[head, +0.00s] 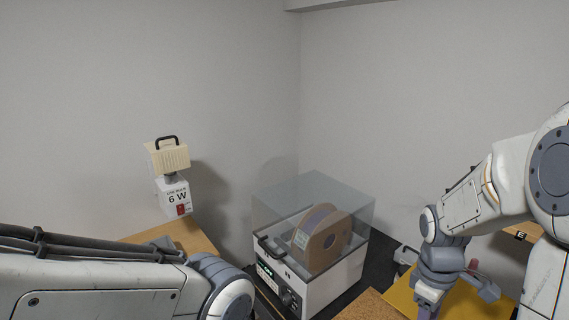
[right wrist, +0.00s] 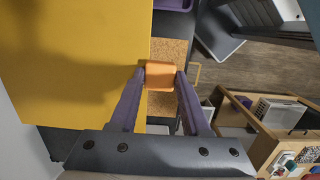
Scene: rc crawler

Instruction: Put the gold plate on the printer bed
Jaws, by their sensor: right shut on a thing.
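The gold plate (head: 455,301) is a flat yellow sheet at the lower right of the head view. It fills the left of the right wrist view (right wrist: 80,60). My right gripper (right wrist: 160,78) has its two purple fingers on either side of a small orange tab (right wrist: 160,73) at the plate's edge and is shut on it. In the head view my right gripper (head: 428,311) is partly cut off by the lower edge. Only my left arm shows, at the lower left; its gripper is out of view. I cannot make out the printer bed.
A white machine (head: 335,285) with a clear cover and a brown spool (head: 322,243) stands in the corner. A 6 W box (head: 175,196) with a cream lamp-like thing (head: 168,157) stands at left. A speckled brown board (head: 368,306) lies near the plate. A wooden shelf unit (right wrist: 270,125) is at right.

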